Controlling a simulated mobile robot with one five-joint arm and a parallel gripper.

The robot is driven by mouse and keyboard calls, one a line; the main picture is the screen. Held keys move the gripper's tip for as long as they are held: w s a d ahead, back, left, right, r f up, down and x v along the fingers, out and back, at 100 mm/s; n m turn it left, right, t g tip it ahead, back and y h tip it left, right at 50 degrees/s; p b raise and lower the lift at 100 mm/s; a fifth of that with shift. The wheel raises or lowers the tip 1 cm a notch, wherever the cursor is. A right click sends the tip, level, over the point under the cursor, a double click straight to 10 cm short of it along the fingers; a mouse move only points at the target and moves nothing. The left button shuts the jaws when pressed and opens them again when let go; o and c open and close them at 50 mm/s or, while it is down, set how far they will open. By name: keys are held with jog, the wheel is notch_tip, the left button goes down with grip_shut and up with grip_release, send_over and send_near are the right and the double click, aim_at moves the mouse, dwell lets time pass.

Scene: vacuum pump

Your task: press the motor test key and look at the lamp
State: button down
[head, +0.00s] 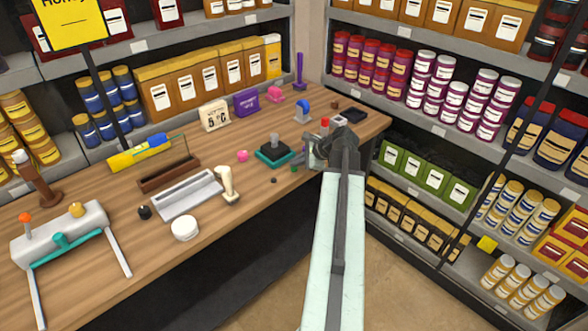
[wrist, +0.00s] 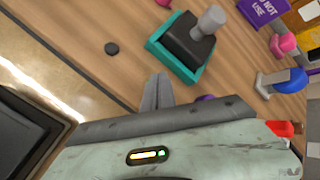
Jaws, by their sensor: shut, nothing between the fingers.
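I cannot pick out a motor test key or its lamp with certainty in either view. A black block with a grey knob stands in a teal tray (head: 262,158) on the wooden counter; the tray also shows in the wrist view (wrist: 185,80). My gripper (head: 312,160) is just right of the tray in the head view, over the counter's front part. In the wrist view the fingertips (wrist: 157,80) are together and empty, pointing toward the tray's near corner, apparently apart from it. A small dark disc (wrist: 112,48) lies left of the tray in the wrist view.
A red-topped object (head: 325,121) and a blue-topped stand (head: 303,112) are behind my gripper. Stocked shelves line the back and right.

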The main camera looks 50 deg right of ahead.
aim_at(297, 169)
jog(key=shift+f+b, duration=0.3)
jog(key=shift+f, duration=0.05)
dwell(0.5)
jog(key=shift+r+p, duration=0.8)
jog(key=shift+r, duration=0.1)
notch_tip(297, 169, up, 5)
jog(key=p, duration=0.5)
dwell(0.4)
